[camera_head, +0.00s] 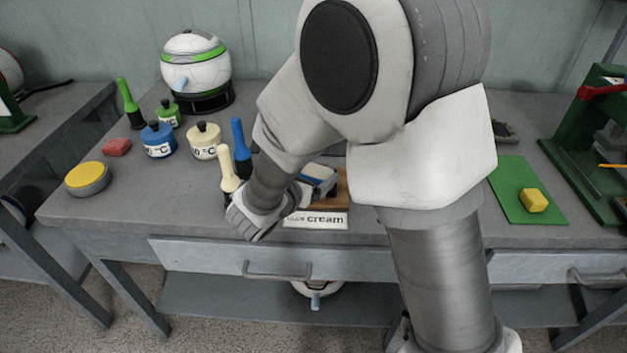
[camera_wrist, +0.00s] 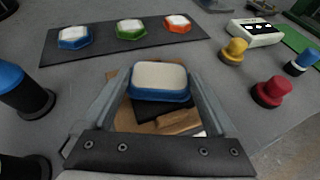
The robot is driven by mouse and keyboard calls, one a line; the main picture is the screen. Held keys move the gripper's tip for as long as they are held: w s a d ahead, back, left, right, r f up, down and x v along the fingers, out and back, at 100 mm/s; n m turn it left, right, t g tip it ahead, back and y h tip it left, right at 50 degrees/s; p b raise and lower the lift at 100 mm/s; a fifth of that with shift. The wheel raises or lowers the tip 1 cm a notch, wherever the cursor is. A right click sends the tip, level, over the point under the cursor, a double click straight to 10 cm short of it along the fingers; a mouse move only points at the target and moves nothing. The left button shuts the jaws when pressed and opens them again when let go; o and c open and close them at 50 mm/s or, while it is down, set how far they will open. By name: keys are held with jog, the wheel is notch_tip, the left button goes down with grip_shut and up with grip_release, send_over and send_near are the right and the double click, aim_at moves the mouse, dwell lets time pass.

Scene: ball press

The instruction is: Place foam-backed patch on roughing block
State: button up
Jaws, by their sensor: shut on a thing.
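My gripper (camera_wrist: 160,82) is shut on a rounded blue pad with a cream top, which looks like the foam-backed patch (camera_wrist: 160,75). The patch also shows in the head view (camera_head: 318,172), partly hidden by my arm. Below and nearer in the wrist view, a wooden block (camera_wrist: 180,122) with a black face, probably the roughing block, lies on a brown board (camera_wrist: 122,112). I cannot tell whether the patch touches the block. In the head view my gripper (camera_head: 308,187) is over the brown board, behind a sign ending in "cream".
A dark tray (camera_wrist: 95,47) holds blue, green and orange pieces with white tops. Red (camera_wrist: 271,92), yellow (camera_wrist: 233,52) and blue (camera_wrist: 303,62) knobbed items stand at right. Blue (camera_head: 241,148) and cream (camera_head: 228,172) handled tools stand close left of my gripper.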

jog(key=shift+f, duration=0.35)
jog(key=shift+f, duration=0.1)
jog(key=shift+f, duration=0.15)
jog(key=o, duration=1)
jog(key=shift+c, duration=0.2)
jog(key=shift+r, duration=0.2)
